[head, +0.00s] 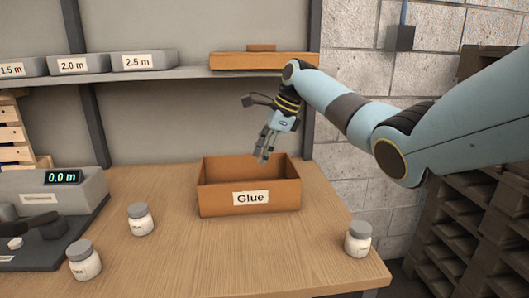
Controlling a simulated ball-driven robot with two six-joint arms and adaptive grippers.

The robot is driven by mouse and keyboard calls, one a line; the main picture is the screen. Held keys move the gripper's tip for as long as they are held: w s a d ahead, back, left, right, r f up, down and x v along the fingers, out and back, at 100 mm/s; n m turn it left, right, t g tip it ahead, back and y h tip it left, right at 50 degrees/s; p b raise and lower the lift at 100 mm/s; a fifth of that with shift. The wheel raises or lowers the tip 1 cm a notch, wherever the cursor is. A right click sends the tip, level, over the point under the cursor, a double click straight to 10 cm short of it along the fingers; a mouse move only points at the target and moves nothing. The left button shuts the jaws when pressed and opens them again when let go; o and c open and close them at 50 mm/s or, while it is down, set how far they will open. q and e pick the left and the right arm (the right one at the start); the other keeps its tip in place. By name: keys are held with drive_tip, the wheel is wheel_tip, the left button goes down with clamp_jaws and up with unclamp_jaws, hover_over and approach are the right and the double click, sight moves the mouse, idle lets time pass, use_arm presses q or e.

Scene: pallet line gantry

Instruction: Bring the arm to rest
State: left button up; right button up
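My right arm comes in from the right, light blue with dark joints. Its gripper (264,155) points down over the open orange-brown box labelled "Glue" (250,198), near the box's back rim. The fingers look close together, but their gap is too small to judge. I see nothing held between them. The visible inside of the box looks empty; part of its floor is hidden by the front wall. My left gripper is not in view.
White jars with grey lids stand on the wooden table: two left of the box (140,221) (84,263), one near the right edge (358,241). A grey device reading "0.0 m" (62,190) sits at left. A shelf (160,76) runs behind. Pallets (465,235) stand at right.

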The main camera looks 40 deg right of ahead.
drive_tip(key=shift+s+d+r, duration=0.1)
drive_tip(key=shift+r, duration=0.15)
idle(0.3)
